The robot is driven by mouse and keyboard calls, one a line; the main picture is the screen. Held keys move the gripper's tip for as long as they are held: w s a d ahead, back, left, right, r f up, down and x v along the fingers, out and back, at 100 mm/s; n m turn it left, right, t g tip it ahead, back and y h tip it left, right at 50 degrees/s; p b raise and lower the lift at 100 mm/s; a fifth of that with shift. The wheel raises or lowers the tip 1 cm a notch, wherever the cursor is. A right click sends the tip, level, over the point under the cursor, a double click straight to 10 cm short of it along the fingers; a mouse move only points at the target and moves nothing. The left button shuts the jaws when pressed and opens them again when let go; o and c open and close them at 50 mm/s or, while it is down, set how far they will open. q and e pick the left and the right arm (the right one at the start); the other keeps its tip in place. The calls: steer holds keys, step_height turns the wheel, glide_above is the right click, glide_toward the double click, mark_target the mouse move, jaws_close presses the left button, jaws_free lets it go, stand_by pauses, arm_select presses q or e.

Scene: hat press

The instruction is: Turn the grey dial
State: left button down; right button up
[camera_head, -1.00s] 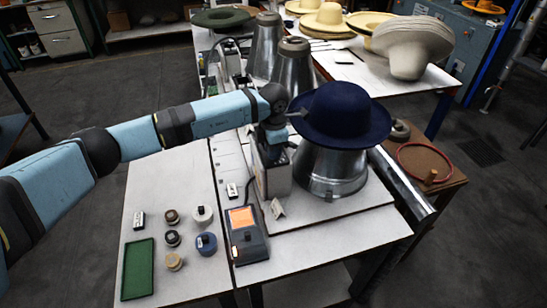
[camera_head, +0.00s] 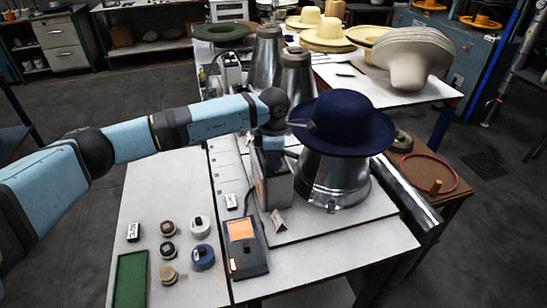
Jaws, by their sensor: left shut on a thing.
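My left arm comes in from the left, and its gripper (camera_head: 272,150) points down at the top of the grey control box (camera_head: 275,188). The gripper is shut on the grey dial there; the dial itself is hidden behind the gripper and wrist. The box stands on the bench just left of the shiny metal hat form (camera_head: 333,183). A dark blue hat (camera_head: 345,122) sits on that form, close to the right of my wrist. My right gripper is not in view.
A handheld unit with an orange screen (camera_head: 241,229) lies in front of the box. Several spools, a small meter (camera_head: 133,231) and a green tray (camera_head: 130,280) lie at front left. A red ring (camera_head: 452,176) lies on the side table at right. Metal cones stand behind.

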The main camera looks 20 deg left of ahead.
arm_select(q)
steer(key=c, duration=1.2)
jaws_free()
step_height(320, 180, up, 14)
steer(key=shift+f+b, duration=0.1)
steer(key=shift+b, duration=0.6)
